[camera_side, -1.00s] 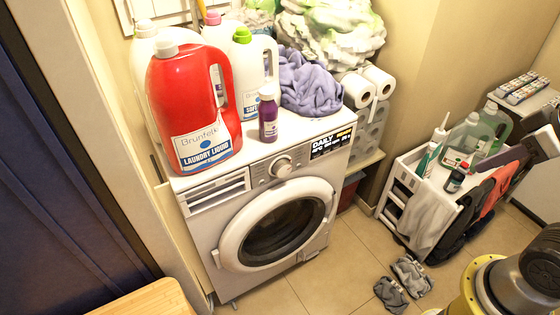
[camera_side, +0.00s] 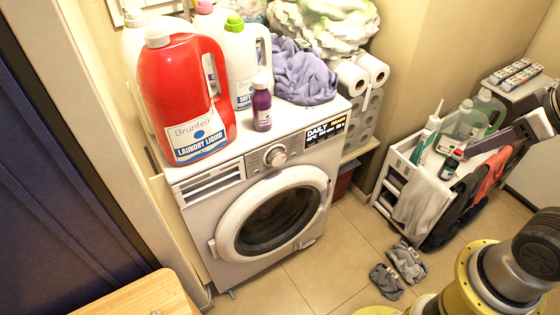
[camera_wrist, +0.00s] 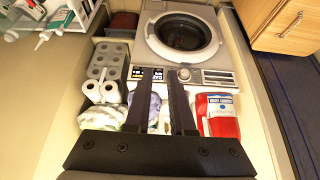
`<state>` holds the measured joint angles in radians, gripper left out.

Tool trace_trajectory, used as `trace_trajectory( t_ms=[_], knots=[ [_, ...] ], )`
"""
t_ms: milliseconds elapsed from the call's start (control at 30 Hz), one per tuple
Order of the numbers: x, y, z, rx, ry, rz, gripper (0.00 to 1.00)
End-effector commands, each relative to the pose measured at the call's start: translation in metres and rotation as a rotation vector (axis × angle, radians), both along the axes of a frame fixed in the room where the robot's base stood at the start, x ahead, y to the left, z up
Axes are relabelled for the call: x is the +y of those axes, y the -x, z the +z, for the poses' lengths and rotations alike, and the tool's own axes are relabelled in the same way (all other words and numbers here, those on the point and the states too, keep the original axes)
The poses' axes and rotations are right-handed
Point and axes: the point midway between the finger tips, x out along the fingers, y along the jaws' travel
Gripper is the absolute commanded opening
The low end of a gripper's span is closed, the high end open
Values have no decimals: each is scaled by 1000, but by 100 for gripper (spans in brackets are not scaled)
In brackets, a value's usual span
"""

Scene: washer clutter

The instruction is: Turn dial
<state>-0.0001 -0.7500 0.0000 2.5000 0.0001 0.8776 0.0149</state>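The dial (camera_side: 275,156) is a round silver-grey knob on the front control panel of the white washing machine (camera_side: 228,254). It stands between the detergent drawer (camera_side: 212,183) and the dark display labelled "DAILY" (camera_side: 325,130). In the wrist view, which is upside down, the dial (camera_wrist: 184,75) shows just right of one dark finger. My gripper (camera_wrist: 160,75) is open, with two long dark fingers apart and nothing seen between their tips but the panel beyond. I cannot tell its distance from the dial.
A red laundry-liquid jug (camera_side: 183,95), a purple bottle (camera_side: 262,104), white jugs and lilac cloth (camera_side: 304,76) stand on the washer. Paper rolls (camera_side: 352,78) are beside it. A white cart (camera_side: 404,165) with bottles stands at right.

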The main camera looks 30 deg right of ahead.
Motion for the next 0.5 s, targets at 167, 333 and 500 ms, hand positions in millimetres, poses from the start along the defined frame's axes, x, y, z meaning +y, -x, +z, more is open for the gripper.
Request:
trace_trajectory(
  t_ms=[167, 333, 500],
  knots=[
    [5, -43, 36, -237, -68, -53, 56],
    [10, -110, 98, -546, -205, -142, 86],
    [14, -181, 140, -770, -346, -227, 99]
  ],
)
